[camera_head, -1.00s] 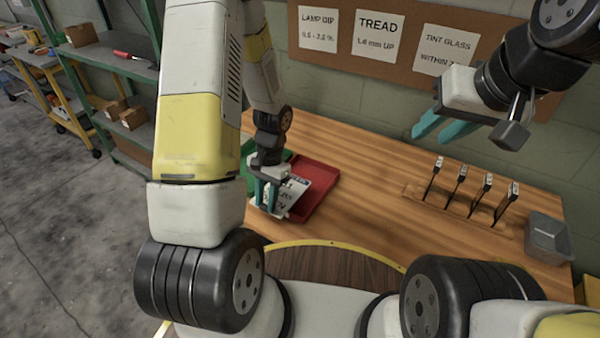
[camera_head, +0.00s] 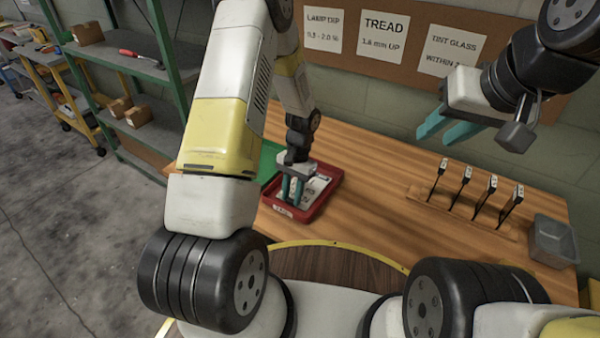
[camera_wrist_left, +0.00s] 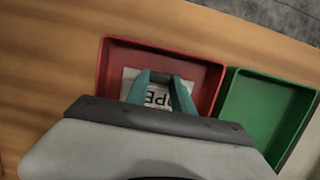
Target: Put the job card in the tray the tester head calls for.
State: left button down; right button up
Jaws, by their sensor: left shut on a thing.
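The white job card (camera_head: 316,187) with dark print is inside or just over the red tray (camera_head: 330,197). My left gripper (camera_head: 291,199) is over the red tray with its teal fingers shut on the card. In the left wrist view the card (camera_wrist_left: 131,84) shows between and beside the fingers (camera_wrist_left: 162,78), within the red tray's walls (camera_wrist_left: 160,48). I cannot tell whether the card touches the tray floor. The green tray (camera_head: 268,160) is beside the red one, mostly hidden by my arm. My right gripper (camera_head: 447,128) is open and empty above the table's back. The tester head is not identifiable.
A wooden rack (camera_head: 462,212) with several upright black gauges stands on the right of the table. A grey bin (camera_head: 552,242) is at the right edge. Posted cards (camera_head: 383,36) hang on the wall board. The table middle is clear.

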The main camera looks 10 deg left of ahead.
pick_arm(q)
jog(key=c, duration=1.1)
grip_release()
jog(key=shift+f, duration=0.15)
notch_tip(320, 180, up, 22)
jog(key=f+t, duration=0.1)
jog(key=t, duration=0.1)
jog(key=s+r+n+t+h, duration=0.3)
jog(key=s+r+t, duration=0.3)
jog(key=s+r, duration=1.1)
jog(key=shift+s+r+n+t, duration=0.2)
jog(key=shift+s+n+t, duration=0.05)
jog(key=shift+n+t, duration=0.15)
